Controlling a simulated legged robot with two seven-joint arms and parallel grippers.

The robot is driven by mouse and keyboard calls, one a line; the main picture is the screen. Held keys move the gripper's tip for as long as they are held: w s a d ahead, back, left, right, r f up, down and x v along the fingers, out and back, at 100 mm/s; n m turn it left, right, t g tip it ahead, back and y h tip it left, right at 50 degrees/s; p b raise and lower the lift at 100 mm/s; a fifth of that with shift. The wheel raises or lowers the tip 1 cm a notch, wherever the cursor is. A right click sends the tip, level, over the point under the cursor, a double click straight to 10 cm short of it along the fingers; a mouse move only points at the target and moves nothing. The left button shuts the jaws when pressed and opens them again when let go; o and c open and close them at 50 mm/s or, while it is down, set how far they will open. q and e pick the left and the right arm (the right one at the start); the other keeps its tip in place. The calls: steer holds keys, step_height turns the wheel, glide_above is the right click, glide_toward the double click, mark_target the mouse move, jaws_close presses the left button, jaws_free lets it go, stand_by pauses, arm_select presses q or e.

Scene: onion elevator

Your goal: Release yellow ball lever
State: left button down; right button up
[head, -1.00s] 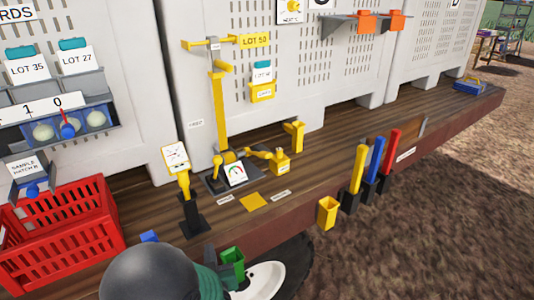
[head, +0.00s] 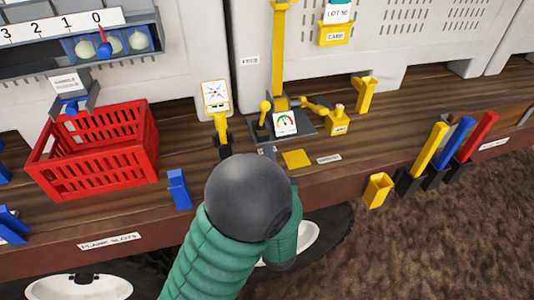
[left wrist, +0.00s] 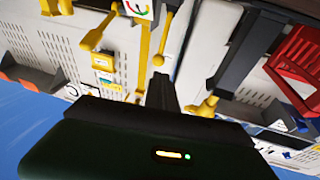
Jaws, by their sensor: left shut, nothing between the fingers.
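The yellow ball lever (head: 265,107) stands on a dark base plate beside the gauge (head: 285,122) in the head view. In the left wrist view its yellow ball (left wrist: 158,60) is close to the tips of my left gripper (left wrist: 160,82). The gripper's fingers are together and empty. I cannot tell whether they touch the ball. In the head view my dark round arm joint and green sleeve hide most of that gripper. A second yellow lever arm (head: 316,103) lies to the right of the gauge. My right gripper is not in view.
A red crate (head: 105,150) stands on the plank deck to the left. Yellow, blue and red handles (head: 455,142) stand along the deck edge to the right. A blue block (head: 178,188) is near the front edge.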

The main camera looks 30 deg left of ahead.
mark_target(264, 112)
arm_select(q)
steer(key=p+x, duration=0.3)
steer(key=x, duration=0.8)
steer(key=shift+s+a+r, duration=0.1)
steer(key=shift+d+r, duration=0.15)
steer(key=shift+d, duration=0.2)
steer(key=shift+r, duration=0.1)
